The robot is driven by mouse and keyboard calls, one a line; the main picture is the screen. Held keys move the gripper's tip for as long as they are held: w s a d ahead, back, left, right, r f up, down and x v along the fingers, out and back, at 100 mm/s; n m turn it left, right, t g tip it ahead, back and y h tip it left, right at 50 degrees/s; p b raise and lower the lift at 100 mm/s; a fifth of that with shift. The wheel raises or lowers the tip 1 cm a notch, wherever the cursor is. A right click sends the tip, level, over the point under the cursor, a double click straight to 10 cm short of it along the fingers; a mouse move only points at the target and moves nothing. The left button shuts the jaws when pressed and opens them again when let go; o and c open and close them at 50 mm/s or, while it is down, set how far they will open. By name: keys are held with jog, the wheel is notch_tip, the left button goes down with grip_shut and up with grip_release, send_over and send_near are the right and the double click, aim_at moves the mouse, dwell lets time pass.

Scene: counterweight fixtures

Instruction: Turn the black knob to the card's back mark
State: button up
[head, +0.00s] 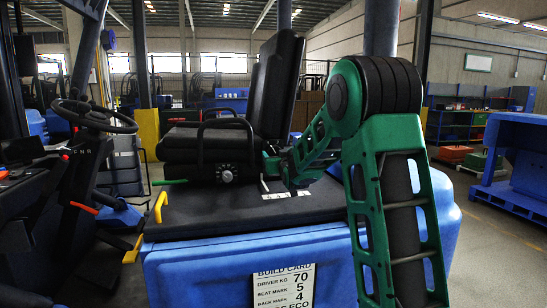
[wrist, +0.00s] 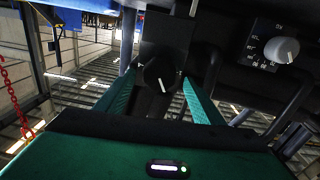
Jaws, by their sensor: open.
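The black knob (wrist: 160,73) is in the upper middle of the wrist view, in front of a dark plate (wrist: 166,30). A short white line on its face slants toward the lower right. My gripper (wrist: 160,78) is open, its green fingers on either side of the knob; I cannot tell whether they touch it. In the head view my gripper (head: 272,164) is beside the seat base and the black knob cannot be made out. The build card (head: 284,285) on the blue body reads driver kg 70, seat mark 5, back mark 4.
A pale grey knob (wrist: 281,50) with a marked dial is at the upper right of the wrist view. The black seat (head: 277,85) stands on the dark deck (head: 230,217). A steering wheel (head: 94,116) and yellow handle (head: 160,207) are to the left.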

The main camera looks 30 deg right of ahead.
aim_at(274, 152)
jog(key=shift+x, duration=1.35)
jog(key=shift+c, duration=0.2)
jog(key=c, duration=1)
